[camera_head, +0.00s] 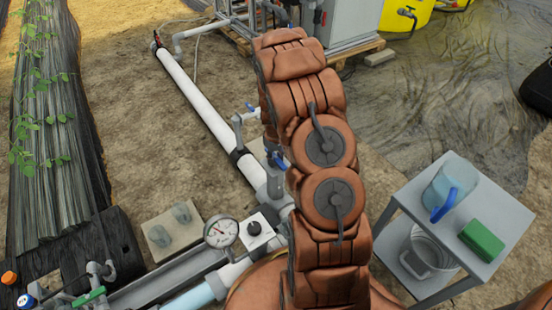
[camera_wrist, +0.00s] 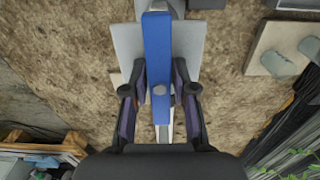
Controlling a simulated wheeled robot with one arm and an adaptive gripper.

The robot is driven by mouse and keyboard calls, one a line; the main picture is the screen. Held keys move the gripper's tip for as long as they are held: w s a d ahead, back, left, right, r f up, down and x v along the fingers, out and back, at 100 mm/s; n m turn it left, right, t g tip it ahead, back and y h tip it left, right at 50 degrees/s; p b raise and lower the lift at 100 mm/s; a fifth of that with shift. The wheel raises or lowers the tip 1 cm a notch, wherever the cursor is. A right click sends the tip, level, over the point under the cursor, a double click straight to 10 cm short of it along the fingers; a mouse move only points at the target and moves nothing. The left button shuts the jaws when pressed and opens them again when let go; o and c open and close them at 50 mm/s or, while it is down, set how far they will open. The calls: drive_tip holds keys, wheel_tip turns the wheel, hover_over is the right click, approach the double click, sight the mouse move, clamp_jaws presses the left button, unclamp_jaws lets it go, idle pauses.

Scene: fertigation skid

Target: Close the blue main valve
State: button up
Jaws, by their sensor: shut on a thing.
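In the wrist view a long flat blue valve handle (camera_wrist: 157,40) runs up the middle of the picture, with a round grey bolt on it. My gripper (camera_wrist: 160,84) has one dark finger on each side of the handle and is shut on it. A grey plate or block lies beneath the handle. In the head view my arm covers most of the gripper. A small blue part (camera_head: 278,160) shows at the left edge of my arm on the grey pipe fitting.
A white pipe (camera_head: 200,100) runs along the ground to the fittings. A pressure gauge (camera_head: 221,232) stands at the lower left of my arm. A grey stand (camera_head: 400,210) with a blue-handled jug (camera_head: 450,190) and green box (camera_head: 482,240) is at the right.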

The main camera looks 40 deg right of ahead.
clamp_jaws()
drive_tip(key=shift+r+m+p, duration=0.2)
drive_tip(key=shift+m+p, duration=0.6)
drive_tip(key=shift+m, duration=0.3)
drive_tip(key=m+p, duration=0.2)
drive_tip(key=m, duration=0.4)
drive_tip(key=shift+f+m+p, duration=0.1)
drive_tip(key=shift+m+p, duration=0.2)
drive_tip(key=m+p, duration=0.1)
drive_tip(key=m, duration=0.9)
drive_tip(key=shift+f+m, duration=0.1)
drive_tip(key=shift+m, duration=0.3)
drive_tip(key=o, duration=0.8)
unclamp_jaws()
drive_tip(key=shift+r+p, duration=1.8)
drive_tip(key=shift+r, duration=3.2)
